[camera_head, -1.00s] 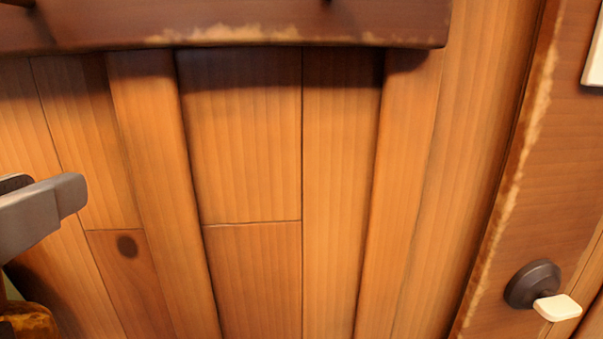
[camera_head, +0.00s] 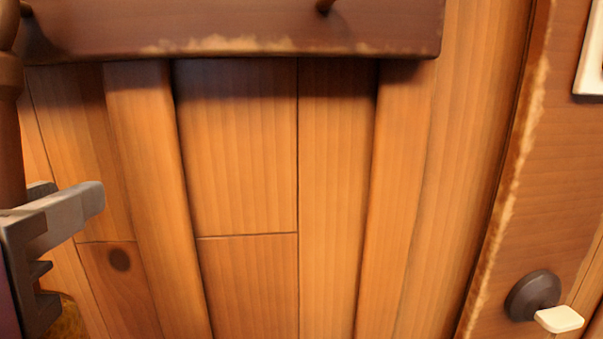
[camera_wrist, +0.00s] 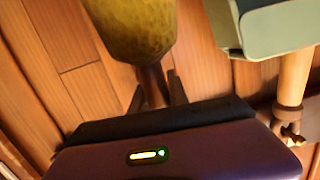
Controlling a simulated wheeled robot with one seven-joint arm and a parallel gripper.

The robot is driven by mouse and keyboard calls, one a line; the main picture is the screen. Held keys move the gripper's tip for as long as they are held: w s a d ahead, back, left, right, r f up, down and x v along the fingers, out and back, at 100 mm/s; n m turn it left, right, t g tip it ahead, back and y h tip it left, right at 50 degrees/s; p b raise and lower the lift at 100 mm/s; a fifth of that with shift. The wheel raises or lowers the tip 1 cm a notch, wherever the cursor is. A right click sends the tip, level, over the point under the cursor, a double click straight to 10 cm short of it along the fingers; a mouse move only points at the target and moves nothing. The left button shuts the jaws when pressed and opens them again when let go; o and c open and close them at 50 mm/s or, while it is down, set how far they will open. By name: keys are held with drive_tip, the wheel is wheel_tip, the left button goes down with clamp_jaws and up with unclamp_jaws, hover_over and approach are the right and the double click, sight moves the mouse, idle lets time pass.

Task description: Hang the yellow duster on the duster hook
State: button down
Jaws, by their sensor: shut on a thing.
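The yellow duster shows in the wrist view as a yellow, mottled head (camera_wrist: 130,28) on a brown handle. My gripper (camera_wrist: 155,90) is shut on that handle, one finger on each side. In the head view my gripper (camera_head: 62,212) is at the left edge. The brown turned handle rises above it, and a sliver of the yellow head shows below, so the duster hangs head down. A dark wooden rail (camera_head: 230,25) crosses the top of the head view with a peg (camera_head: 325,6) and another at the far left (camera_head: 24,9). I cannot tell which is the duster hook.
A pale green thing (camera_wrist: 278,28) with a wooden handle (camera_wrist: 293,78) is at the right of the wrist view, near a brown fitting. A plank wall (camera_head: 245,150) fills the head view. A dark knob with a cream tab (camera_head: 558,319) sticks out at lower right.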

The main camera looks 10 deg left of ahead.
idle(0.3)
drive_tip(key=c, duration=1.2)
unclamp_jaws()
drive_tip(key=shift+s, duration=0.15)
